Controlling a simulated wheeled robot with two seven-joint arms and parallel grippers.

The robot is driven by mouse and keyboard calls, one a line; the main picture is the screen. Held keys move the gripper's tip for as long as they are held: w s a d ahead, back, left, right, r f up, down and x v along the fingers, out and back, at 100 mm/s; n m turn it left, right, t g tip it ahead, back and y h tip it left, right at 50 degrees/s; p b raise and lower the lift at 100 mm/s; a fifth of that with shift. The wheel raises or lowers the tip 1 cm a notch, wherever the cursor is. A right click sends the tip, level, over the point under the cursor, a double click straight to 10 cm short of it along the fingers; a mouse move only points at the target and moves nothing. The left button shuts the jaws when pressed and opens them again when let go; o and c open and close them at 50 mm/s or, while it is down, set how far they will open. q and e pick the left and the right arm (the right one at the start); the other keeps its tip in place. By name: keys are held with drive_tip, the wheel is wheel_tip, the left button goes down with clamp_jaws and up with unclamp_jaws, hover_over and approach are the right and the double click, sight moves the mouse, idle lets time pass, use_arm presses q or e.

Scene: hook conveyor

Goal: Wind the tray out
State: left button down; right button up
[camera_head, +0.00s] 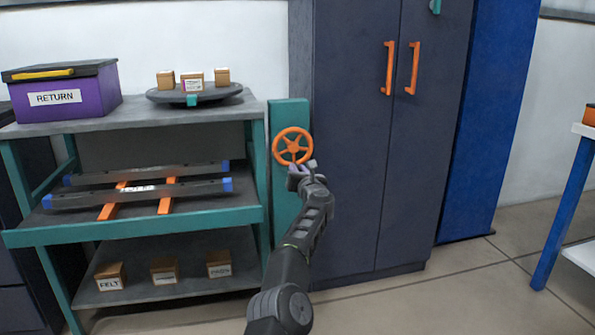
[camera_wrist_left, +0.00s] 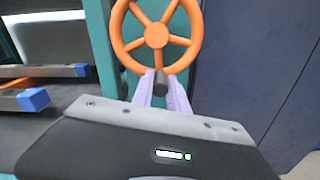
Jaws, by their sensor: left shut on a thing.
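An orange spoked handwheel (camera_head: 292,146) is mounted on a teal post at the right side of the shelf unit. My left gripper (camera_head: 302,167) is at the wheel's lower right rim. In the left wrist view, the gripper's pale fingers (camera_wrist_left: 161,92) are shut on a dark handle (camera_wrist_left: 160,82) that sticks out from the bottom of the wheel (camera_wrist_left: 157,34). The tray (camera_head: 140,190), with dark rails, blue ends and orange crossbars, sits on the middle shelf. A small label on it is too small to read. My right gripper is not in view.
A purple RETURN box (camera_head: 66,92) and a round dark turntable (camera_head: 194,93) with small boxes stand on the top shelf. Several boxes, one marked FELT (camera_head: 110,276), sit on the bottom shelf. A dark cabinet (camera_head: 350,190) stands close right of the wheel.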

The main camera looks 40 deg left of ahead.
use_arm(q)
drive_tip(key=shift+r, duration=0.1)
drive_tip(key=c, duration=1.3)
unclamp_jaws()
drive_tip(key=b+v, duration=0.4)
drive_tip(key=v, duration=0.3)
drive_tip(key=shift+s+d, duration=0.25)
drive_tip(key=shift+d, duration=0.1)
